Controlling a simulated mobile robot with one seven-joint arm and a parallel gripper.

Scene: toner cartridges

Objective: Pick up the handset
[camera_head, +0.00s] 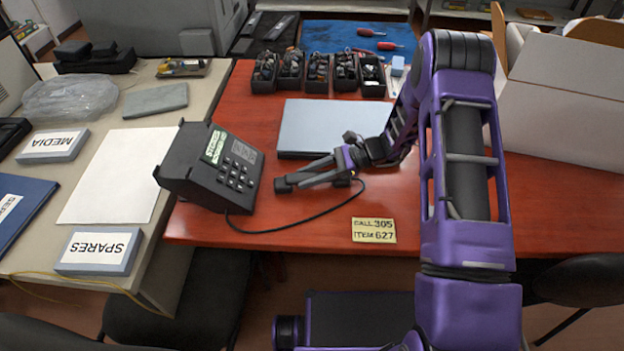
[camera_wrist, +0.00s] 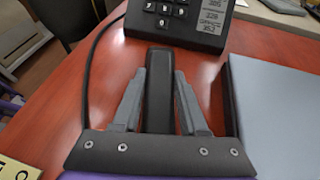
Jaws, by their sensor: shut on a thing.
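The handset (camera_wrist: 159,88) is a long black bar lying lengthwise between the two grey fingers of my gripper (camera_wrist: 158,82) in the wrist view. My gripper (camera_head: 308,176) is shut on it over the red table, just right of the phone. In the head view the fingers hide most of the handset; a dark end (camera_head: 282,186) shows at the fingertips. I cannot tell whether it touches the table. The black desk phone (camera_head: 210,168), with a keypad and small display, stands at the table's left edge; its lower part shows in the wrist view (camera_wrist: 185,18). A black cord (camera_head: 290,229) curves from phone to handset.
A grey-blue flat box (camera_head: 320,127) lies just behind my gripper. A yellow note (camera_head: 374,230) lies near the front edge. Several small black bins (camera_head: 318,72) line the back, and a white carton (camera_head: 560,110) stands at right. The front middle of the table is mostly clear.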

